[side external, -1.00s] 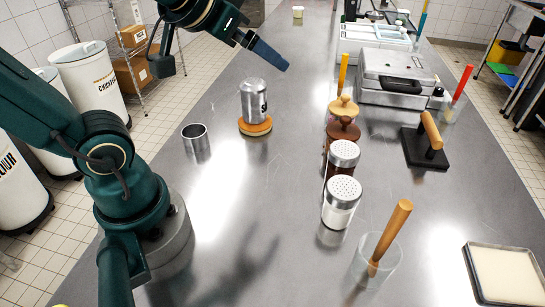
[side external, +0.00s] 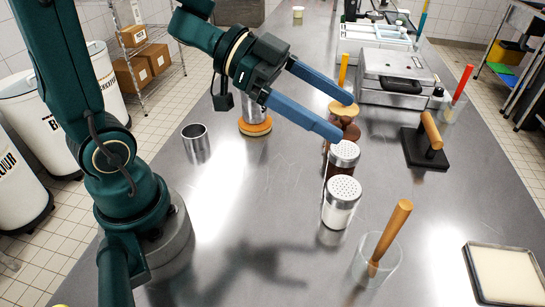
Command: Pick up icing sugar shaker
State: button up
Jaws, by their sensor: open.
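A shaker with a perforated metal lid and white contents, which looks like the icing sugar shaker (side external: 341,205), stands upright on the steel table right of centre. A similar shaker with dark brown contents (side external: 343,158) stands just behind it. My gripper (side external: 343,122) is open, its two blue fingers apart and pointing right. In the picture its fingertips lie above the brown shaker's lid and overlap the wooden-topped item behind it.
A glass with a wooden-handled tool (side external: 377,260) stands in front. A metal cup (side external: 196,144) and a silver canister on an orange base (side external: 255,125), partly hidden by my gripper, are left. A tamper on a black block (side external: 425,148) is right.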

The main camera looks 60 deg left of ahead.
send_near(341, 204)
jog(key=w+f, duration=0.1)
jog(key=w+d+f, duration=0.1)
jog(key=w+f, duration=0.1)
jog(key=w+d+f, duration=0.1)
jog(key=f, duration=0.1)
jog(key=shift+w+f, duration=0.15)
jog(key=shift+w, duration=0.2)
jog(key=shift+w+d+f, duration=0.15)
jog(key=shift+d+f, duration=0.1)
jog(key=shift+x, duration=2.35)
jog(key=c, duration=1.5)
jog(key=shift+r, duration=0.1)
